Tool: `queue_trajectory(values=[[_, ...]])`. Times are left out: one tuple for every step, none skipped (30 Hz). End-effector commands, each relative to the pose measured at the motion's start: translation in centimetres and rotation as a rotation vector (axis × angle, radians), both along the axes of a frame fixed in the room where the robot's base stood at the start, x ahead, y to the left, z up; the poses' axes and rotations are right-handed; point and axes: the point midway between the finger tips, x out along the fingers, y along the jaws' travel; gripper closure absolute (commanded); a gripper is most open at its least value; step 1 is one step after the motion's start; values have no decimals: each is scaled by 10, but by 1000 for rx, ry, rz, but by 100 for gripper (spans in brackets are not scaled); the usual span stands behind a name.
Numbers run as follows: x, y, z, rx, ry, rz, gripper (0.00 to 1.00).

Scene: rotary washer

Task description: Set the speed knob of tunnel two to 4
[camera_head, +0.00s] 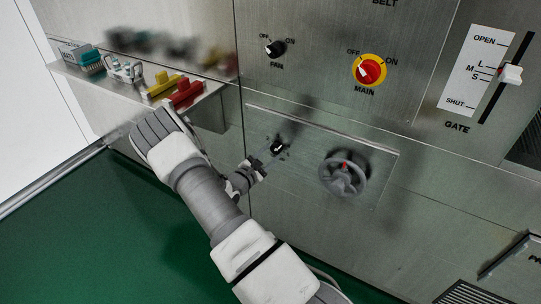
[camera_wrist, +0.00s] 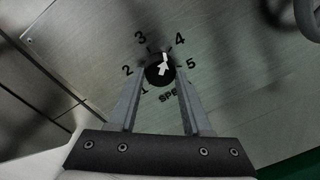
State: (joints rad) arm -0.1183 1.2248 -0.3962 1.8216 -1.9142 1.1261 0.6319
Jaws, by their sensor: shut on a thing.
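The speed knob (camera_wrist: 160,71) is a small black dial with a white pointer, ringed by the numbers 1 to 5. Its pointer aims up and slightly right in the wrist view, between 3 and 4 and nearer the 4. My gripper (camera_wrist: 161,75) has one finger on each side of the knob and is shut on it. In the head view the knob (camera_head: 278,148) sits on a lower steel panel (camera_head: 318,136), with my gripper (camera_head: 265,161) reaching it from the lower left. The fingers partly cover the dial's lower label. No tunnel number is readable.
A grey handwheel (camera_head: 343,176) with a red mark stands out right of the knob. Above are a FAN knob (camera_head: 275,48), a red MAIN switch (camera_head: 370,70) and a GATE slider (camera_head: 511,74). A shelf (camera_head: 208,88) with several items juts out at left.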

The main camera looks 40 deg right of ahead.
Motion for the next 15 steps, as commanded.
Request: queue_trajectory(values=[[0, 1, -2, 15, -29, 0, 100], [0, 1, -2, 23, -47, 0, 100], [0, 1, -1, 32, -71, 0, 100], [0, 1, -1, 39, -87, 0, 100], [0, 1, -1, 45, -102, 0, 100], [0, 1, -1, 53, -121, 0, 100], [-1, 1, -1, 57, -133, -1, 100], [-1, 1, -1, 63, -146, -1, 100], [-1, 1, -1, 69, -158, -1, 100], [-1, 1, -1, 72, -168, -1, 100], [-1, 1, -1, 75, -176, 0, 100], [-1, 1, -1, 80, -185, 0, 100], [-1, 1, -1, 82, -192, -1, 100], [-1, 1, -1, 85, -197, -1, 100], [-1, 1, -1, 87, -203, 0, 100]])
